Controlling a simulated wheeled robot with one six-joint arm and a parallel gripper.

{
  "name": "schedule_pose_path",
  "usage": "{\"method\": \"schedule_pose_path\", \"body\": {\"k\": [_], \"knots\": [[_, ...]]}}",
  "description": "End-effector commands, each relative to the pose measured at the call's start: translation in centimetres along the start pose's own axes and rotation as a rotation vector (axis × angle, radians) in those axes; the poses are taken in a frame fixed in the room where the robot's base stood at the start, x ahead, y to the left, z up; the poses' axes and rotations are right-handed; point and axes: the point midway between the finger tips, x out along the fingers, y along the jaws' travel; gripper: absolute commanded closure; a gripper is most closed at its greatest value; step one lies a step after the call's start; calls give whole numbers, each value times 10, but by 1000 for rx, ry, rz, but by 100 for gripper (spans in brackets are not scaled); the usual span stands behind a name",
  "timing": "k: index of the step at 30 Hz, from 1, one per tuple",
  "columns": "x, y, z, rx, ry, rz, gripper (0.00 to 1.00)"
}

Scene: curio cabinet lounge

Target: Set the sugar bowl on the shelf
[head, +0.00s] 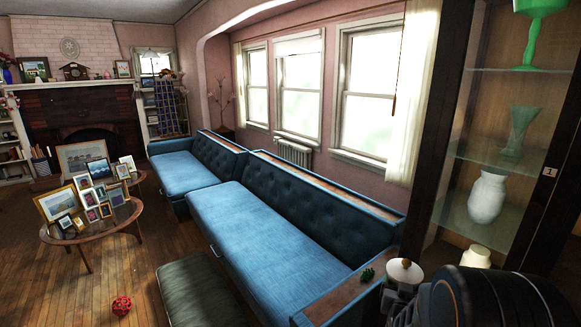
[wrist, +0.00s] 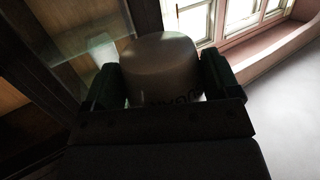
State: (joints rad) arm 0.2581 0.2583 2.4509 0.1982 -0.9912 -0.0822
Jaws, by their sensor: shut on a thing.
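The cabinet's glass shelves (head: 470,152) are at the right of the head view. A shelf pane (wrist: 92,62) also shows left of the bowl in the wrist view.
The cabinet holds a green goblet (head: 540,20), a green vase (head: 520,130) and a white vase (head: 487,197). A cream piece (head: 476,256) shows low, partly hidden by my arm. A dark cabinet post (head: 435,120) stands left of the shelves. A blue sofa (head: 265,235) lies left.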

Motion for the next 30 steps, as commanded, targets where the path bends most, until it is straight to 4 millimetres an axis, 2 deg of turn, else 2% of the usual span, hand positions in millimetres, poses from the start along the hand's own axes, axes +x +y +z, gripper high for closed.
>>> {"method": "schedule_pose_path", "body": {"k": [1, 6, 13, 19, 24, 25, 30], "knots": [[0, -18, 20, -12, -9, -59, 51], [-10, -64, 74, -35, -6, -223, 51], [-29, -103, 130, -53, -2, -347, 51], [-41, -119, 156, -61, 3, -394, 51], [-47, -128, 157, -64, 8, -418, 51], [-49, -128, 155, -64, 8, -420, 51], [-59, -123, 176, -66, 1, -422, 51]]}}
